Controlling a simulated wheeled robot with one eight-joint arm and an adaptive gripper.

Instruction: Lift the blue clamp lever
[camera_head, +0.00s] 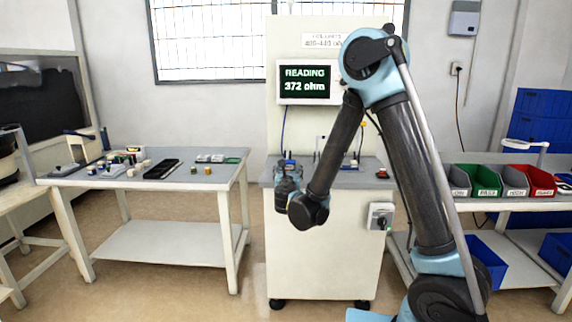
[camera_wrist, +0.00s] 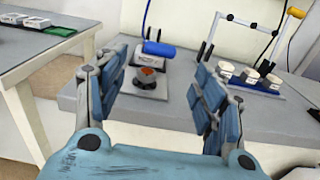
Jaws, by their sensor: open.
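A blue cylindrical grip, apparently the clamp lever (camera_wrist: 158,48), lies roughly level over a small white labelled block on the grey bench top. It is ahead of my gripper, seen between the fingers. My gripper (camera_wrist: 160,85) is open and empty, its blue-padded fingers well apart on either side. In front of the lever sits a small grey fixture (camera_wrist: 150,88) with an orange-red part on top. In the head view my gripper (camera_head: 288,172) hangs at the bench's left front edge. There my arm hides part of the bench, and I cannot make out the lever.
A blue stand (camera_wrist: 255,84) with several white pots is at right, below a white frame with a yellow-tipped handle (camera_wrist: 296,13). A display (camera_head: 306,82) reads 372 ohm. A side table (camera_head: 150,178) stands left; coloured bins (camera_head: 505,182) stand right.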

